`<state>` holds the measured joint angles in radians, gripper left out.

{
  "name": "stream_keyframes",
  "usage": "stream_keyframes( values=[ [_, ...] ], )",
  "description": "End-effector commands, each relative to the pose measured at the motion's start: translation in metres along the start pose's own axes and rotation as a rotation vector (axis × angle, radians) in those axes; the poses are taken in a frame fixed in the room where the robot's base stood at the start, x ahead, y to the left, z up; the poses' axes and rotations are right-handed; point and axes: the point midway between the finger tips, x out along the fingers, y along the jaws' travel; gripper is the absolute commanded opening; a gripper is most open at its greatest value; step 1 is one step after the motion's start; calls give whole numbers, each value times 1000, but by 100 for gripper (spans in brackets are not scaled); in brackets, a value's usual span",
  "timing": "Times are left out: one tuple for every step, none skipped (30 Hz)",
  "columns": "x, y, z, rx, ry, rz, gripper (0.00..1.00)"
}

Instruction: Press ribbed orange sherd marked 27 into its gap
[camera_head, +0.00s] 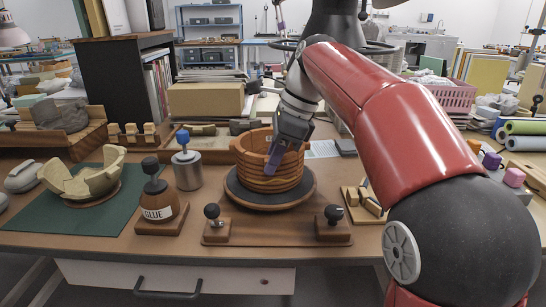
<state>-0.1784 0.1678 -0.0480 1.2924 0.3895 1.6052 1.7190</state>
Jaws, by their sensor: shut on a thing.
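A ribbed orange pot (252,177) stands upright on a dark round turntable (271,200) at the middle of the bench. My gripper (272,166), with purple fingertips, reaches down from the upper right to the pot's front right wall. It is shut on the ribbed orange sherd, which blends with the pot's wall, so its outline cannot be told apart. No number 27 can be read. Whether the sherd sits flush in a gap or stands apart from the wall cannot be told.
A brown glue bottle (160,215) and a metal canister (188,173) with a blue knob stand left of the turntable. A wooden base with black knobs (334,214) runs in front. A cream broken bowl (86,184) rests on a green mat (45,227). A small wooden tray (351,212) lies right.

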Motion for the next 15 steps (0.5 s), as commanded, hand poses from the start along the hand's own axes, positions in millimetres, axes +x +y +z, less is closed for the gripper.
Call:
stream_keyframes(
  values=[
    [1,0,0,1,1,3,10],
    [1,0,0,1,1,3,24],
    [1,0,0,1,1,4,29],
    [1,0,0,1,1,4,33],
    [1,0,0,1,1,3,37],
    [1,0,0,1,1,3,42],
    [1,0,0,1,1,3,46],
    [1,0,0,1,1,3,48],
    [1,0,0,1,1,3,48],
    [1,0,0,1,1,3,48],
    [1,0,0,1,1,2,48],
    [1,0,0,1,1,2,48],
    [1,0,0,1,1,2,48],
    [1,0,0,1,1,3,48],
    [0,0,0,1,1,2,48]
  ],
)
